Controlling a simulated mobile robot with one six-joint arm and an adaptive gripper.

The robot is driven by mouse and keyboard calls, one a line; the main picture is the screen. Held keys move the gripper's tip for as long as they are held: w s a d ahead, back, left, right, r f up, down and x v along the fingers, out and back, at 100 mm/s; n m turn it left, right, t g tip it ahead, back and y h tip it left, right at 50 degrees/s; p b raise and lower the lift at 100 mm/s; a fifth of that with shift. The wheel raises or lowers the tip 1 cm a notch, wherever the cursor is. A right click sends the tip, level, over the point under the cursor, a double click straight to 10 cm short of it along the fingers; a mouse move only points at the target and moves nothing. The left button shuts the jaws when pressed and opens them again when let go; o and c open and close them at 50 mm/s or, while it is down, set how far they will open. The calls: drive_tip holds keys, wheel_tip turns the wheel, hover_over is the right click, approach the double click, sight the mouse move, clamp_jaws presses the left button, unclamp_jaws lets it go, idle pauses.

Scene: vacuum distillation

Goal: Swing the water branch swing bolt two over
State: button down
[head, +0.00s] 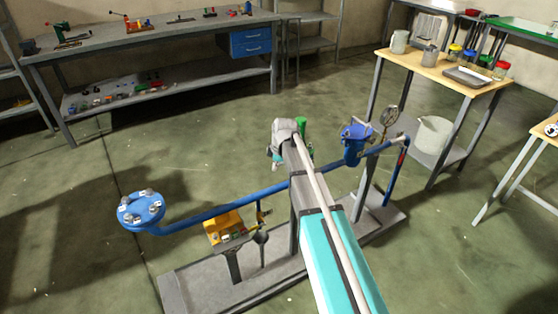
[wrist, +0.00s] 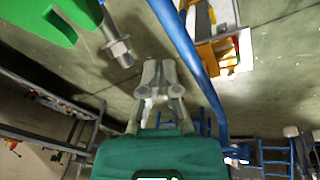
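A green body (wrist: 40,18) fills the upper left corner of the wrist view. A grey metal bolt with a hex nut (wrist: 120,48) sticks out beside it; I cannot tell which numbered swing bolt it is. My gripper (wrist: 159,68) is in the middle of the wrist view, its two fingers close together with nothing seen between them. It appears to the right of the bolt and apart from it. In the head view, part of a green piece (head: 301,126) shows just beyond my arm's end; my arm hides the fingers and the bolt there.
A blue pipe (head: 225,211) runs from a blue flange (head: 141,208) with several bolts toward a blue filter housing (head: 354,143) and a gauge (head: 389,116). A yellow device (head: 222,227) sits below the pipe on the grey base (head: 190,285). The pipe (wrist: 188,52) passes right of my gripper.

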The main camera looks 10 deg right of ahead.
drive_tip(key=s+d+m+g+h, duration=0.1)
drive_tip(key=s+d+m+g, duration=0.1)
drive_tip(key=s+m, duration=1.4)
drive_tip(key=s, duration=0.9)
drive_tip(key=shift+s+d+h, duration=0.2)
drive_tip(key=shift+h, duration=0.1)
drive_tip(key=shift+f, duration=0.1)
